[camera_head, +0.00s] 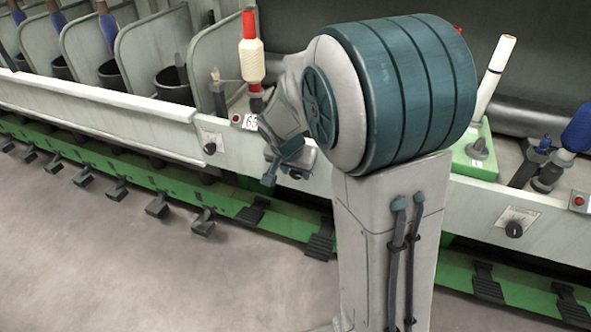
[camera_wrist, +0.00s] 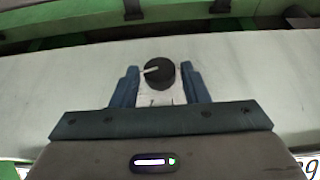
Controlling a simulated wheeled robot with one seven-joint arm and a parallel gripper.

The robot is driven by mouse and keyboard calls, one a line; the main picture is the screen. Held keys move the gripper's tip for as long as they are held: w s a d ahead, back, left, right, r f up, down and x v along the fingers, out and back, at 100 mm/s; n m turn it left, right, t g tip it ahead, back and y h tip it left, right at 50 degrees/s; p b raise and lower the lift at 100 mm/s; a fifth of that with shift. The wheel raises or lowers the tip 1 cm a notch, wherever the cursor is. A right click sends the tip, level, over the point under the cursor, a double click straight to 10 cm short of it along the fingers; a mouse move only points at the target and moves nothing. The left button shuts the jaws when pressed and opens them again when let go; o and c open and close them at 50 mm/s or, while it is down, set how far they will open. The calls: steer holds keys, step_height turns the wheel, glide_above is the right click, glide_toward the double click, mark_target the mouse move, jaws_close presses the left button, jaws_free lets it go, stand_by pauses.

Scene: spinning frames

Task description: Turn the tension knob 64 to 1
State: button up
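A round black knob (camera_wrist: 160,73) with a white pointer line sits on a pale plate on the white rail in the wrist view. Its pointer is toward the left of that picture. My gripper (camera_wrist: 160,70) is open, with one blue finger on each side of the knob. A clear gap shows on both sides, and I see no contact. In the head view my gripper (camera_head: 285,168) is at the rail's front, and it and my arm hide this knob. A number label starting with 6 (camera_head: 250,122) shows beside my arm. The plate's scale marks are mostly hidden.
Other black knobs sit on the rail to the left (camera_head: 210,148) and right (camera_head: 514,229). A red-and-cream bobbin (camera_head: 250,55) stands above the rail close to my arm. A green lower rail (camera_head: 255,214) with dark pedals runs below. The floor in front is clear.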

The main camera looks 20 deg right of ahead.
steer(key=c, duration=0.6)
steer(key=shift+a, duration=0.1)
steer(key=h, duration=0.1)
steer(key=g+h+p, duration=0.2)
steer(key=shift+w+a+n, duration=0.2)
steer(key=shift+a+n, duration=0.05)
steer(key=shift+n, duration=0.15)
steer(key=g+h+p, duration=0.1)
steer(key=h+p, duration=0.1)
steer(key=n+g+h, duration=0.1)
steer(key=h, duration=0.1)
steer(key=shift+w+a+f+g+p, duration=0.15)
steer(key=shift+a+g+p, duration=0.15)
steer(key=shift+p, duration=0.1)
steer(key=n+g+h+p, duration=0.1)
steer(key=h, duration=0.2)
steer(key=f+n+g+h+p, duration=0.1)
steer(key=h, duration=0.2)
steer(key=f+n+g+h+p, duration=0.1)
steer(key=h, duration=0.2)
steer(key=shift+w+a+g, duration=0.15)
steer(key=shift+g, duration=0.15)
steer(key=shift+n, duration=0.3)
steer(key=o, duration=1)
steer(key=shift+r, duration=0.1)
steer(key=shift+c, duration=0.2)
